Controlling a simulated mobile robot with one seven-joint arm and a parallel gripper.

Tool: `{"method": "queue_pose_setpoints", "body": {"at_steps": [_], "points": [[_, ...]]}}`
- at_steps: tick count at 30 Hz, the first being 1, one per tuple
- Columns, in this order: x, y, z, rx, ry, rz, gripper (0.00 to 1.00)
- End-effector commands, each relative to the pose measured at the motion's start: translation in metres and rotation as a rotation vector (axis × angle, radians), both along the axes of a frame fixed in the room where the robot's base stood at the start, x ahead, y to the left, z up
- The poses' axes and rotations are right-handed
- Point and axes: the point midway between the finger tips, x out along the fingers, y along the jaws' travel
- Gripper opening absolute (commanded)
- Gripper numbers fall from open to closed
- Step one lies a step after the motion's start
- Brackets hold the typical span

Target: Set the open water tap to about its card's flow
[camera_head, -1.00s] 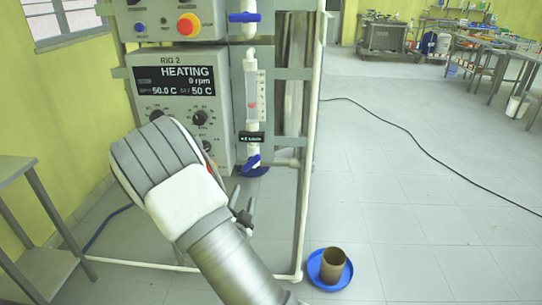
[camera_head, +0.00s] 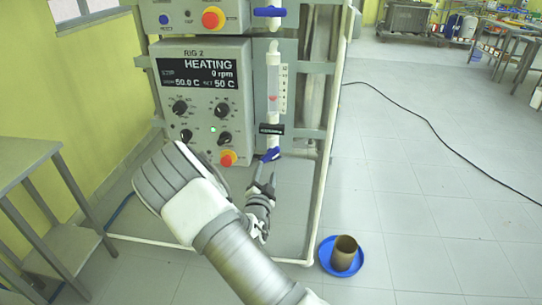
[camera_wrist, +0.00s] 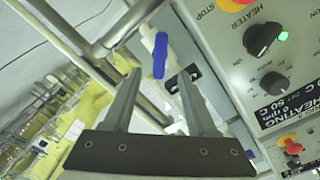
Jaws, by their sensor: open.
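A clear flow tube (camera_head: 273,85) with a red float low inside stands upright on the rig, beside a pale scale strip (camera_head: 284,88). Its marks are too small to read. A small black card (camera_head: 271,129) with unreadable text sits below the tube. The lower tap's blue handle (camera_head: 271,155) is just under the card and slanted. A second blue handle (camera_head: 269,12) lies crosswise above the tube. My gripper (camera_head: 268,168) is open, just below the lower handle. In the wrist view, the blue handle (camera_wrist: 160,55) shows between and beyond my open fingertips (camera_wrist: 161,72); contact is unclear.
The control box (camera_head: 203,90) left of the tube reads HEATING, 0 rpm, 50 C. White frame pipes (camera_head: 333,130) stand to the right. A brown pot (camera_head: 344,254) sits on a blue dish (camera_head: 328,262) on the floor. A grey bench (camera_head: 28,152) is at left.

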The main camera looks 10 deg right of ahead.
Motion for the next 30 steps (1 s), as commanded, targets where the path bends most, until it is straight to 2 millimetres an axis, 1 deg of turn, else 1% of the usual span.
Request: {"method": "queue_pose_setpoints", "body": {"at_steps": [1, 6, 9, 13, 18, 28, 30], "points": [[0.011, -0.004, 0.0, -0.002, -0.002, 0.0, 0.57], [0.045, -0.015, -0.001, -0.001, -0.001, 0.0, 0.57], [0.062, -0.021, 0.0, -0.002, -0.001, 0.0, 0.57], [0.078, -0.026, 0.0, -0.001, -0.001, 0.0, 0.57], [0.09, -0.03, 0.0, -0.002, 0.001, 0.0, 0.57], [0.092, -0.03, 0.0, -0.002, 0.001, 0.001, 0.57], [0.092, -0.03, 0.0, -0.002, 0.001, 0.001, 0.45]]}}
